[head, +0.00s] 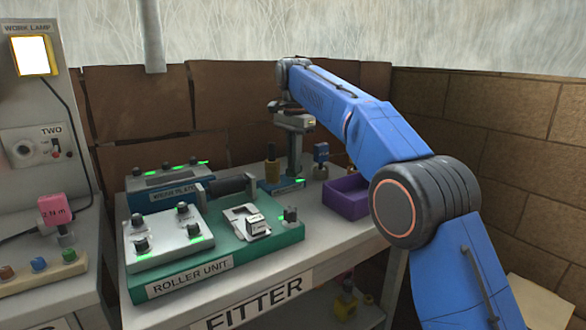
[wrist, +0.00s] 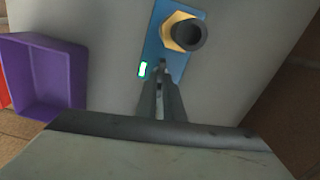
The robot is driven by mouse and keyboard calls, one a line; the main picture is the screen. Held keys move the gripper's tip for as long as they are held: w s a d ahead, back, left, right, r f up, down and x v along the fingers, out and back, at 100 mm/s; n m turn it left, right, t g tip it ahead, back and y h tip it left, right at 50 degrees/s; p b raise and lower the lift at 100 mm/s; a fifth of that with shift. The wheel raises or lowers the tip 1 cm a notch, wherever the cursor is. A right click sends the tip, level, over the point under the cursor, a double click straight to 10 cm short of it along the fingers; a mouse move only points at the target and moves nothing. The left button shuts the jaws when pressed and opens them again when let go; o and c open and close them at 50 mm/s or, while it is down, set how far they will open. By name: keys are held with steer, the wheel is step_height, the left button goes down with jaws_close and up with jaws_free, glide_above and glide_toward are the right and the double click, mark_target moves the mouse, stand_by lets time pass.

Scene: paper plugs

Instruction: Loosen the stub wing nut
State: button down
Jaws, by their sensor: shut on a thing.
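A small blue plate (head: 270,186) lies on the grey bench top, with a green light on it. It also shows in the wrist view (wrist: 174,72), with a brass hex fitting and dark round post (wrist: 188,35) at its far end. My gripper (wrist: 162,78) points down at the plate's near end, beside the green light, with its fingers close together on a small dark part. That part, in the place of the stub wing nut, is mostly hidden by the fingers. In the head view my gripper (head: 295,172) stands upright over the plate, right of the brass fitting (head: 272,166).
A purple open box (head: 347,197) stands right of the plate. A blue-topped part (head: 320,158) stands behind the box. The green roller unit (head: 228,258) and another blue unit (head: 165,190) fill the bench to the left.

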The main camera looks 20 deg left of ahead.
steer(key=n, duration=0.5)
steer(key=shift+n, duration=0.4)
steer(key=n, duration=0.6)
steer(key=shift+n, duration=0.3)
steer(key=n, duration=1.2)
steer(key=shift+n, duration=0.3)
steer(key=c, duration=2)
jaws_free()
steer(key=shift+r, duration=2)
